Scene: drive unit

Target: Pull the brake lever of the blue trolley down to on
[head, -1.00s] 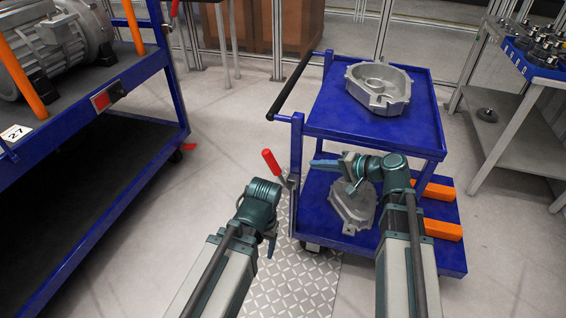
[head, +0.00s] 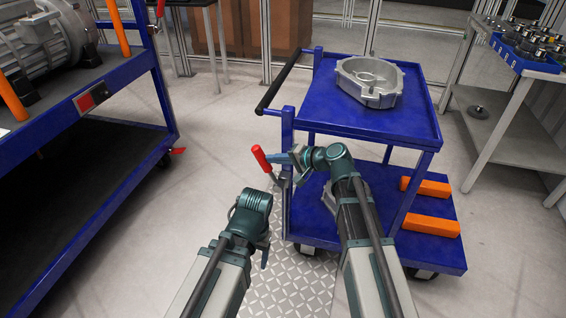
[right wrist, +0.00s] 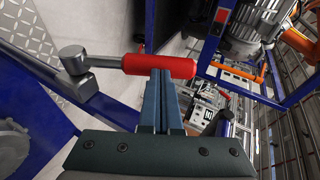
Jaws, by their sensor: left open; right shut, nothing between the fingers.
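The blue trolley (head: 325,106) stands right of centre in the head view. Its brake lever (head: 262,158), with a red grip, sticks up and leans left from the trolley's near-left post. In the right wrist view the red grip (right wrist: 172,67) lies across the fingertips, with its metal arm and pivot to the left. My right gripper (head: 277,158) is shut and empty, its tips right beside the grip; I cannot tell whether they touch. My left gripper (head: 264,248) is open and empty, lower and left of the trolley, away from the lever.
A grey casting (head: 370,80) sits on the trolley's top shelf; orange blocks (head: 430,228) lie on its lower shelf. A larger blue cart (head: 120,75) with a motor stands left. A bench (head: 520,100) stands right. The floor between cart and trolley is clear.

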